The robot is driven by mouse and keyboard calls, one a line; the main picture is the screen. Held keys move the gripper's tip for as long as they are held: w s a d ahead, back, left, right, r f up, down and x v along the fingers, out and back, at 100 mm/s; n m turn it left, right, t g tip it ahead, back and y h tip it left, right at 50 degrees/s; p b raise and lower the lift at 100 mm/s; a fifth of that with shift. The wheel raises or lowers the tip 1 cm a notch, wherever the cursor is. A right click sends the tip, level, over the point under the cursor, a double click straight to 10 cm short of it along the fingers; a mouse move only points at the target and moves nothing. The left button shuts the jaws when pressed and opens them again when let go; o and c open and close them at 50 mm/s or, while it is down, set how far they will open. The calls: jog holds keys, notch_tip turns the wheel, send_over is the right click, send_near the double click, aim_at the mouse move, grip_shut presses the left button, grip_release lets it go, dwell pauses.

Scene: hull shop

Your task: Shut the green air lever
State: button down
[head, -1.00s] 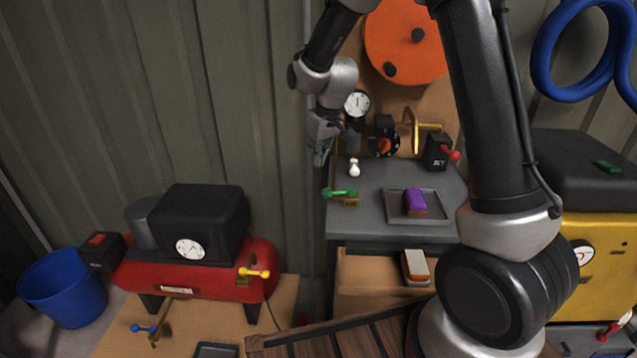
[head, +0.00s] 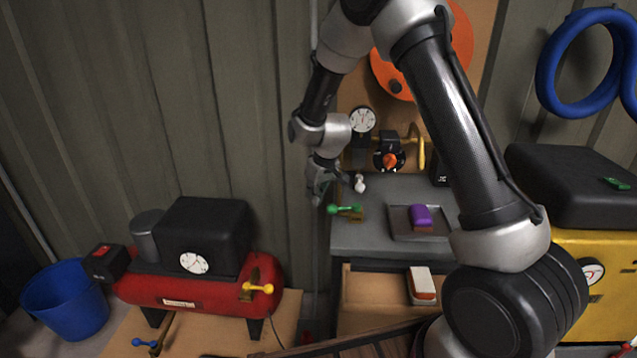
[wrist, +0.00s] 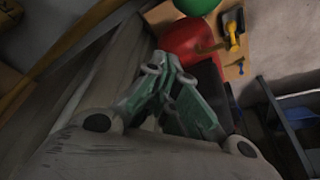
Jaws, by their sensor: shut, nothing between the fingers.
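The green air lever (head: 345,209) sits on a brass valve at the left front edge of the grey bench top (head: 370,238). Its green handle lies roughly crosswise, with a round knob at its left end. My gripper (head: 317,198) hangs just left of the lever and slightly above it in the picture, beside the bench edge. It looks apart from the lever. In the wrist view my gripper's green-grey fingers (wrist: 160,72) are shut and empty. A large green round shape (wrist: 198,5) at that view's top edge looks like the lever's knob.
A white knobbed piece (head: 360,184) stands behind the lever. A tray (head: 400,225) with a purple block (head: 421,216) lies to its right. The red compressor (head: 190,288) with a yellow lever (head: 258,288) stands lower left. My arm hides the bench's right side.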

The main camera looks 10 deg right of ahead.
aim_at(342, 209)
jog(key=shift+s+d+r, duration=0.15)
jog(key=shift+s+d, duration=0.15)
jog(key=shift+s, duration=0.3)
jog(key=shift+s+d+r, duration=0.2)
jog(key=shift+s+d, duration=0.1)
jog(key=shift+s, duration=0.3)
jog(key=shift+s+d+r, duration=0.15)
jog(key=shift+s+d, duration=0.15)
jog(key=shift+s, duration=0.3)
jog(key=shift+s+a, duration=0.1)
jog(key=shift+s, duration=0.05)
jog(key=s+n, duration=0.3)
jog(key=s+d+n+g+y, duration=0.1)
jog(key=s+n, duration=0.2)
jog(key=s, duration=0.1)
jog(key=s+n+g+y, duration=0.1)
jog(key=s+n, duration=0.2)
jog(key=n, duration=0.1)
jog(key=shift+s+d, duration=0.15)
